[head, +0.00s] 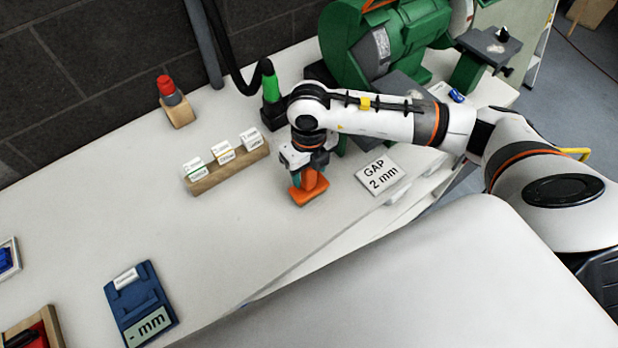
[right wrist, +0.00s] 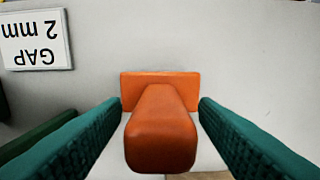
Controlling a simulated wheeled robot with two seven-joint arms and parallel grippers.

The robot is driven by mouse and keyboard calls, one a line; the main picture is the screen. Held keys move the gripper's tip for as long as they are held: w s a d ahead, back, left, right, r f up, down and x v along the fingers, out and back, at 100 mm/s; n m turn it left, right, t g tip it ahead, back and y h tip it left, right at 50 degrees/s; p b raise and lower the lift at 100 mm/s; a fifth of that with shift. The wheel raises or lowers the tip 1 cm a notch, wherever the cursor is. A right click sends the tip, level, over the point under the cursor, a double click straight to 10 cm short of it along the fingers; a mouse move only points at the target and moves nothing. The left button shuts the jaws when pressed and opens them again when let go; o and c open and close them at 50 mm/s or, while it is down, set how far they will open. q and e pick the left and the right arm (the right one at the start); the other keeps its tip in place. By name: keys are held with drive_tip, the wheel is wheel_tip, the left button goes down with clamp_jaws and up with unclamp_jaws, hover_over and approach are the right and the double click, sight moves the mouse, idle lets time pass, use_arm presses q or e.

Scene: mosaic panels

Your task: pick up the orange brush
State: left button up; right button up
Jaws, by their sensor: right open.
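The orange brush (head: 309,186) stands upright on the white table, its wide base down and its handle up. My right gripper (head: 307,167) is directly above and around it in the head view. In the right wrist view the brush handle (right wrist: 160,130) lies between the two green fingers (right wrist: 160,118), with a visible gap on each side. The fingers are open and do not appear to touch the handle. The base's underside is hidden. My left gripper is in neither view.
A "GAP 2 mm" card (head: 381,174) lies right of the brush. A wooden holder with labelled blocks (head: 228,168) stands to its left. A green grinder (head: 390,45) is behind, and a blue gauge (head: 140,305) lies at front left. The table's middle left is clear.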

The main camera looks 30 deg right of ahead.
clamp_jaws()
drive_tip(key=shift+r, duration=0.1)
wheel_tip(320, 180, up, 10)
drive_tip(key=shift+f+b, duration=0.1)
drive_tip(key=shift+b, duration=0.65)
